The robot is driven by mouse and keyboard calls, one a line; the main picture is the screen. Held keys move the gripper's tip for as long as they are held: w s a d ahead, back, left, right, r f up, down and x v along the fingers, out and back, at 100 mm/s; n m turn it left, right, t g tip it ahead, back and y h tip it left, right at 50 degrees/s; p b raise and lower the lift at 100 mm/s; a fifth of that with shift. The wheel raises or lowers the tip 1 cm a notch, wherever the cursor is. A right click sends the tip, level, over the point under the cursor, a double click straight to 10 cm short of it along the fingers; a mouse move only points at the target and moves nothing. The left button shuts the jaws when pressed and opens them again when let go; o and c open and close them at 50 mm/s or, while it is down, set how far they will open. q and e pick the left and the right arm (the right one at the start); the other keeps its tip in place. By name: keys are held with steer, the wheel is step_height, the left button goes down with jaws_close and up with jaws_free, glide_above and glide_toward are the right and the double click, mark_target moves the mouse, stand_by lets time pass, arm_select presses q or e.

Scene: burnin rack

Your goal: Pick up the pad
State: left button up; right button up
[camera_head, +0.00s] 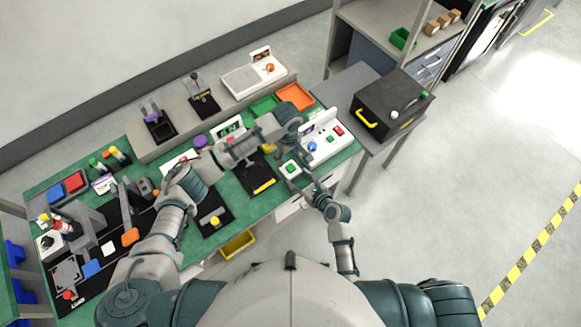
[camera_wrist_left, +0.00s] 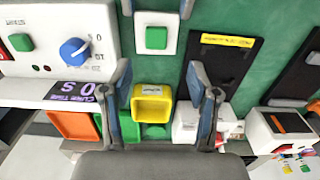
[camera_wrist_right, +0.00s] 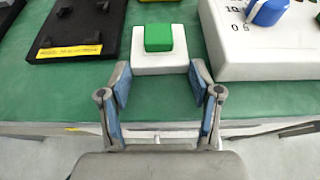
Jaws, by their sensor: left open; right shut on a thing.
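No item is clearly marked as the pad. A white block with a green top (camera_head: 290,168) stands near the table's front edge, left of the white control box. My right gripper (camera_wrist_right: 160,85) has its fingertips at the two sides of this block's white base (camera_wrist_right: 160,63) and is shut on it. A small yellow open box (camera_wrist_left: 152,103) lies between the spread fingers of my left gripper (camera_wrist_left: 162,85), which is open and empty. My left arm partly hides that area in the head view. Flat blue (camera_head: 92,267) and orange (camera_head: 130,236) pieces lie on the left.
The white control box (camera_head: 325,138) with a blue knob stands right of the block. A black plate with a yellow label (camera_head: 258,177) lies on its left. Orange (camera_head: 295,96) and green trays stand behind. A black case (camera_head: 392,103) sits on the side table.

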mark_target(290, 166)
arm_select(q)
steer(key=f, duration=0.7)
steer(key=shift+w+d, duration=0.1)
steer(key=shift+d, duration=0.2)
steer(key=c, duration=0.8)
